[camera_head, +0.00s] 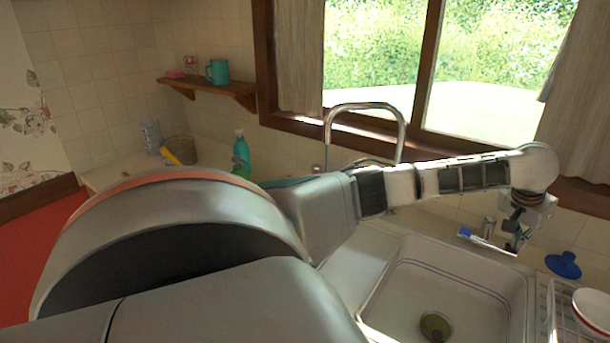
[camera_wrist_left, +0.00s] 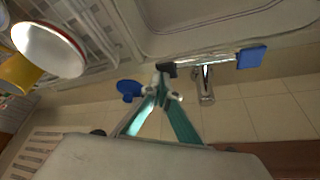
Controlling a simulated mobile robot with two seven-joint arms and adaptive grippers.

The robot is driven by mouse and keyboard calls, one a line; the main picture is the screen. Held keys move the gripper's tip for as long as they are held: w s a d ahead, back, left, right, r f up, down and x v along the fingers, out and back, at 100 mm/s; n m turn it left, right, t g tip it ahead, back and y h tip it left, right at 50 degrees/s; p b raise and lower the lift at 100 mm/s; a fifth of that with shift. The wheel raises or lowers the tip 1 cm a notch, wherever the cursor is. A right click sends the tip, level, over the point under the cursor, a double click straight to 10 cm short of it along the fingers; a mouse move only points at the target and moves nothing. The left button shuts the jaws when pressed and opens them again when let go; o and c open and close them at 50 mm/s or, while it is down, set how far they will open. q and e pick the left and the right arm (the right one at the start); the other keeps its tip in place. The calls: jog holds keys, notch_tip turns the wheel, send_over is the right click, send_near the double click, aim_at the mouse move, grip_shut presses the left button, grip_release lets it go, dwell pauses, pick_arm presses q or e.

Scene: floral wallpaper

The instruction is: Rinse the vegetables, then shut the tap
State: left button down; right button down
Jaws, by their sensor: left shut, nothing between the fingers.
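My left gripper (camera_head: 516,240) reaches over the far right of the sink, beside a chrome tap fitting with a blue-ended lever (camera_head: 470,235). In the left wrist view my left gripper (camera_wrist_left: 167,84) is shut and empty, its tips close to the lever's dark end. The blue end (camera_wrist_left: 251,56) points right there; I cannot tell whether the tips touch the lever. The arched chrome spout (camera_head: 365,107) stands behind my arm, which hides its lower part. I see no water stream. A round dark green thing (camera_head: 436,325) lies in the sink (camera_head: 405,285); whether vegetable or drain is unclear. My right gripper is out of view.
A blue plunger-like thing (camera_head: 563,265) stands right of the lever. A dish rack with a white, red-rimmed bowl (camera_head: 594,308) is at the lower right. A green bottle (camera_head: 241,155) stands at the back left. A wall shelf (camera_head: 212,88) holds a teal mug (camera_head: 217,72).

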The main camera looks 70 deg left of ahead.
pick_arm(q)
jog(key=shift+f, duration=1.05)
jog(key=d, duration=0.1)
jog(key=w+d, duration=0.1)
jog(key=shift+w+d, duration=0.3)
jog(key=shift+r, duration=0.2)
notch_tip(320, 180, up, 7)
dwell(0.8)
jog(key=shift+f, duration=0.1)
dwell(0.5)
